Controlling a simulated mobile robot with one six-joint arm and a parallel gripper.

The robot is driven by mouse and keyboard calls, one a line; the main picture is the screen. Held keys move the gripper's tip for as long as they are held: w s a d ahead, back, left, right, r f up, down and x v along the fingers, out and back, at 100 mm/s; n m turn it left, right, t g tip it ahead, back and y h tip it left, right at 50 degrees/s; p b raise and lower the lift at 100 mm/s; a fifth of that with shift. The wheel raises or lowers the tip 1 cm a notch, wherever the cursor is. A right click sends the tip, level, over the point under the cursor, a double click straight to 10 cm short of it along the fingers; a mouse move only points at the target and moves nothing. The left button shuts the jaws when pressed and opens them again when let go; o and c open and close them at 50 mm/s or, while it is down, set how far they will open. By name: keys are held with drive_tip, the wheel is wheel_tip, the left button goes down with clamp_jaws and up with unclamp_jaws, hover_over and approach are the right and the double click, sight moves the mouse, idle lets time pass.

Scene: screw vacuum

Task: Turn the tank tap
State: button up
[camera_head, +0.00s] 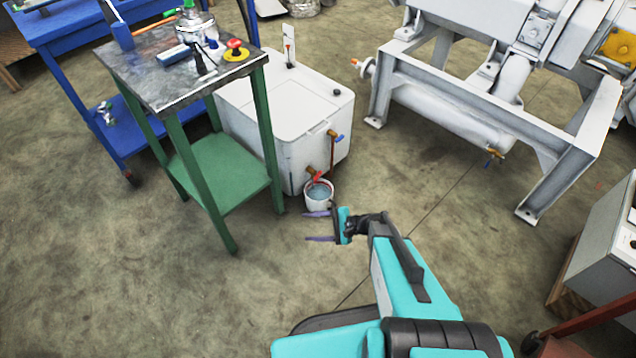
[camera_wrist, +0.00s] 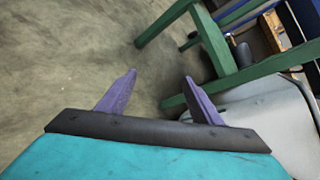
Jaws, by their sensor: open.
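The white tank (camera_head: 300,112) stands on the floor beside the green-framed bench. A tap with a red handle (camera_head: 317,176) sits low on its front, above a small white bucket (camera_head: 318,203) with bluish liquid in it. A pipe with a blue handle (camera_head: 339,138) is higher on the right of the tank's front. My gripper (camera_head: 308,227) is open and empty, just below and in front of the bucket in the head view, apart from the taps. In the wrist view its two purple fingers (camera_wrist: 160,76) point at bare floor; no tap shows there.
The green bench (camera_head: 217,180) with a metal top of tools stands left of the tank. A blue bench (camera_head: 50,28) is behind it. A grey metal frame (camera_head: 480,85) with machinery stands at the right. The floor (camera_head: 130,285) at lower left is clear.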

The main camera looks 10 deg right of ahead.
drive_tip(key=w+d+f+m+t+b, duration=0.35)
drive_tip(key=w+d+t, duration=0.2)
drive_tip(key=w, duration=0.35)
drive_tip(key=m+t+h+b, duration=0.2)
drive_tip(key=m+t+b, duration=0.2)
drive_tip(key=m, duration=0.1)
approach(319, 176)
drive_tip(key=v, duration=0.3)
drive_tip(key=shift+w+d+f, duration=0.1)
drive_tip(key=shift+w+f, duration=0.05)
drive_tip(key=shift+w, duration=0.1)
drive_tip(key=b+x, duration=0.2)
drive_tip(key=x, duration=1.1)
drive_tip(key=shift+w+a, duration=0.15)
drive_tip(key=shift+a, duration=0.25)
